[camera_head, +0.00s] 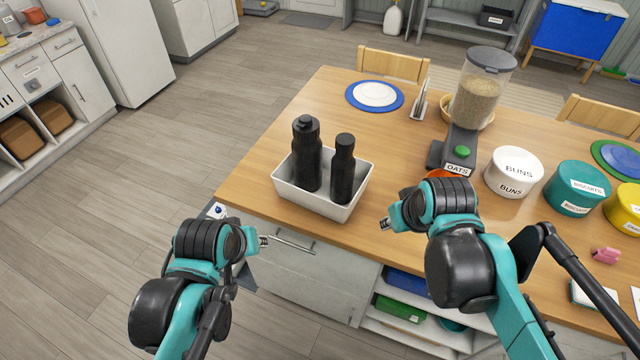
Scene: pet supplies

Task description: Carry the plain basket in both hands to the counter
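A plain white basket (312,203) stands on the wooden table (262,172) near its left front corner. Two black bottles (307,165) stand upright in it, one taller than the other. My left gripper (266,240) is in front and to the left of the basket, apart from it. My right gripper (385,223) is to the right of the basket, also apart from it. Both are seen mostly from behind, so their finger opening cannot be made out. A light counter (32,42) with drawers stands at the upper left, across the floor.
To the basket's right are an oats dispenser (463,142), a white buns tin (513,172) and a teal biscuits tin (577,188). A blue plate (352,96) lies behind. Chairs (394,64) stand at the table's far side. The grey floor (190,125) on the left is clear.

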